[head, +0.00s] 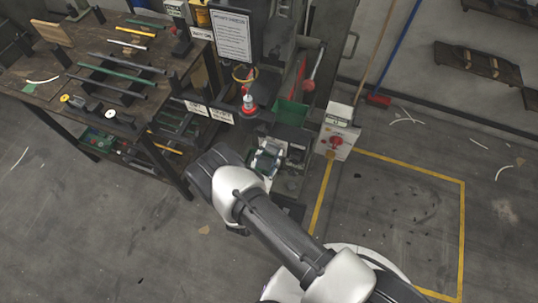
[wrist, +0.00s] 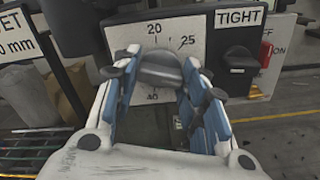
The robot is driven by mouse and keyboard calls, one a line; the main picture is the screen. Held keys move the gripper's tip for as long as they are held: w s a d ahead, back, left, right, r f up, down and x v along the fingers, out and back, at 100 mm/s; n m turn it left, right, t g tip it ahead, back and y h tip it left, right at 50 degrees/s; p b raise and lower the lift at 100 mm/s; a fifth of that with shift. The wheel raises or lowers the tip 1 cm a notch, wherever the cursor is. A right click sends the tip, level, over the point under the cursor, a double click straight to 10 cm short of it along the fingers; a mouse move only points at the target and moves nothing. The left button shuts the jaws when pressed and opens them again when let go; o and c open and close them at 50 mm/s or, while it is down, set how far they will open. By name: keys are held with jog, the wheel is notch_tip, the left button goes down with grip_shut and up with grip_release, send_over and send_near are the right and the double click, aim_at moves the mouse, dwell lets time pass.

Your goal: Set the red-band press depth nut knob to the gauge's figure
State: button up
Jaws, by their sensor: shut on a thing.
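The depth nut knob (wrist: 160,68) is dark and rounded, in front of a pale dial plate (wrist: 205,28) in the wrist view. The plate shows 20, 25 and 40; other figures are hidden by my fingers and the knob. My gripper (wrist: 162,72) is shut on the knob, one finger at each side. In the head view my gripper (head: 268,160) is low at the press, and the knob cannot be made out there. A red part (head: 249,103) on a press shows above it. The gauge's figure cannot be read.
Right of the dial are a TIGHT label (wrist: 239,17), a black lever (wrist: 240,62) and a red switch (wrist: 266,54). A sign ending in "0 mm" (wrist: 17,46) stands left.

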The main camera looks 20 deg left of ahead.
jog(key=n+b, duration=0.1)
jog(key=n, duration=0.2)
jog(key=shift+f+n+b, duration=0.1)
jog(key=shift+n+b, duration=0.25)
jog(key=shift+n, duration=0.05)
jog(key=shift+n+b, duration=0.7)
jog(key=shift+n, duration=1.5)
jog(key=o, duration=1.1)
jog(key=shift+c, duration=0.2)
jog(key=s, duration=1.2)
jog(key=shift+a, duration=0.45)
